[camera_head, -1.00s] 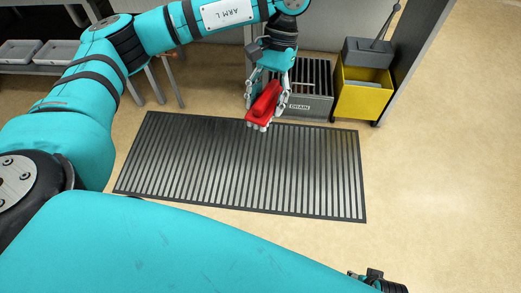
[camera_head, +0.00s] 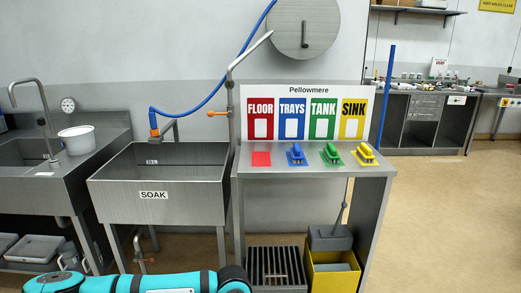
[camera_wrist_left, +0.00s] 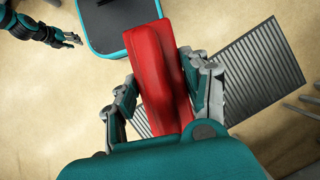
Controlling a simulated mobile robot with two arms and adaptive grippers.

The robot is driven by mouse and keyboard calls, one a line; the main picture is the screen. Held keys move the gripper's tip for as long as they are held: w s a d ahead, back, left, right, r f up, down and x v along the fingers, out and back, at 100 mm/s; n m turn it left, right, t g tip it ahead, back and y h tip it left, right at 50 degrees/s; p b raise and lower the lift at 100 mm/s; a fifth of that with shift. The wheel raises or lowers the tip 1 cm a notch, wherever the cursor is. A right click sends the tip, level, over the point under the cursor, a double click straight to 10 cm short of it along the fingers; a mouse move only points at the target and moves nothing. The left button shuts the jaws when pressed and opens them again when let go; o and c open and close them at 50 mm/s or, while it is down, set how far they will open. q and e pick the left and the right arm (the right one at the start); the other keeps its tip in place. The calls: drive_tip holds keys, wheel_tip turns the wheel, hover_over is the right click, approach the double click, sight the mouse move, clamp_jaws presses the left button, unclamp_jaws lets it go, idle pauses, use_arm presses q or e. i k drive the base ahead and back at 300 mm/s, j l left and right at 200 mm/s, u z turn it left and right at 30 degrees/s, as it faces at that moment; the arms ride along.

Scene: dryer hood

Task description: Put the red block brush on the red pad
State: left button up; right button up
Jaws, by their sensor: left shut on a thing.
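The red block brush (camera_wrist_left: 160,75) is in my left gripper (camera_wrist_left: 168,80) in the left wrist view. The gripper's fingers are shut on its two sides, and the brush is held above the floor. The red pad (camera_head: 261,159) lies bare at the left end of the steel counter in the head view, below the red FLOOR sign. In the head view the left gripper and the brush are out of the picture. My right gripper (camera_wrist_left: 68,38) shows at the upper left of the left wrist view, empty, its opening unclear.
Blue (camera_head: 296,154), green (camera_head: 331,154) and yellow (camera_head: 365,154) brushes sit on their pads right of the red pad. The SOAK sink (camera_head: 160,185) stands left of the counter (camera_head: 318,172). A yellow bucket (camera_head: 333,275) and a drain grate (camera_head: 277,266) are below.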

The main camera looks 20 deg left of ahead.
sight(262, 158)
drive_tip(key=i+j+u, duration=0.25)
drive_tip(key=i, duration=0.45)
drive_tip(key=i+u, duration=0.25)
drive_tip(key=i, duration=0.45)
